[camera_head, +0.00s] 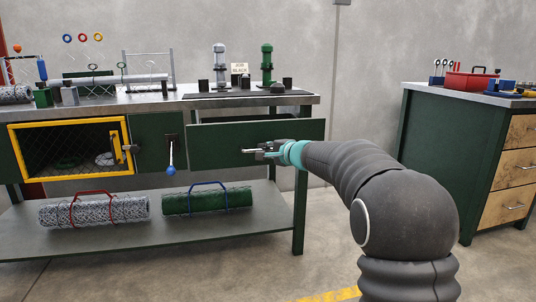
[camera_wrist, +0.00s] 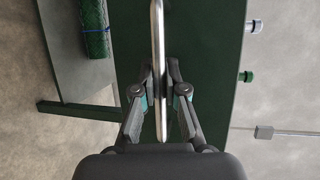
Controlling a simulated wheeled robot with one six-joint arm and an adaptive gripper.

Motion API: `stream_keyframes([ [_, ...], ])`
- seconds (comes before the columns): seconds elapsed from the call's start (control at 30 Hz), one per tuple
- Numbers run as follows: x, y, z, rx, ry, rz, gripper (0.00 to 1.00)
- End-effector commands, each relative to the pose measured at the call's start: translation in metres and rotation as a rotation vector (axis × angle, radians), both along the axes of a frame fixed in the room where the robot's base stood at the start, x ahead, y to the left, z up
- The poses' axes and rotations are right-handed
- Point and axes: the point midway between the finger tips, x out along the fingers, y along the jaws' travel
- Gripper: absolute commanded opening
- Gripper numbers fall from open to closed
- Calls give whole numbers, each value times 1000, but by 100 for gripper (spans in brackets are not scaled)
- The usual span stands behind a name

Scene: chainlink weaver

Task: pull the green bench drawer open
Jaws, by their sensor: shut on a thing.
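The green bench drawer (camera_head: 225,135) is the wide dark green front panel under the right part of the workbench top. Its front looks to stand a little forward of the bench, but I cannot tell how far. In the wrist view its green face (camera_wrist: 212,90) fills the middle. My gripper (camera_head: 262,152) is at the drawer's front, coming from the right. The silver bar handle (camera_wrist: 158,35) runs lengthwise between my fingers in the wrist view, and my gripper (camera_wrist: 160,80) is shut on it. In the head view my gripper mostly hides the handle.
A yellow-framed mesh door (camera_head: 72,178) and a blue-knobbed lever (camera_head: 170,170) are left of the drawer. Rolls of grey mesh (camera_head: 95,212) and green mesh (camera_head: 205,202) lie on the lower shelf. A second cabinet (camera_head: 445,150) stands at right. The floor between is clear.

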Motion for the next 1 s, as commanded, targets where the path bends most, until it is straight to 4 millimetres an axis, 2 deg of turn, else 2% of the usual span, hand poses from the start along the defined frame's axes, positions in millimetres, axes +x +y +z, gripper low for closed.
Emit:
stream_keyframes([
  [0.47, 3, -6, 0, 1, 0, -3, 0],
  [0.5, 3, -7, 0, 1, 0, -3, 13],
  [0.6, 3, -7, 0, 1, 0, -4, 37],
  [1.0, -1, -11, 2, 0, -1, -7, 37],
])
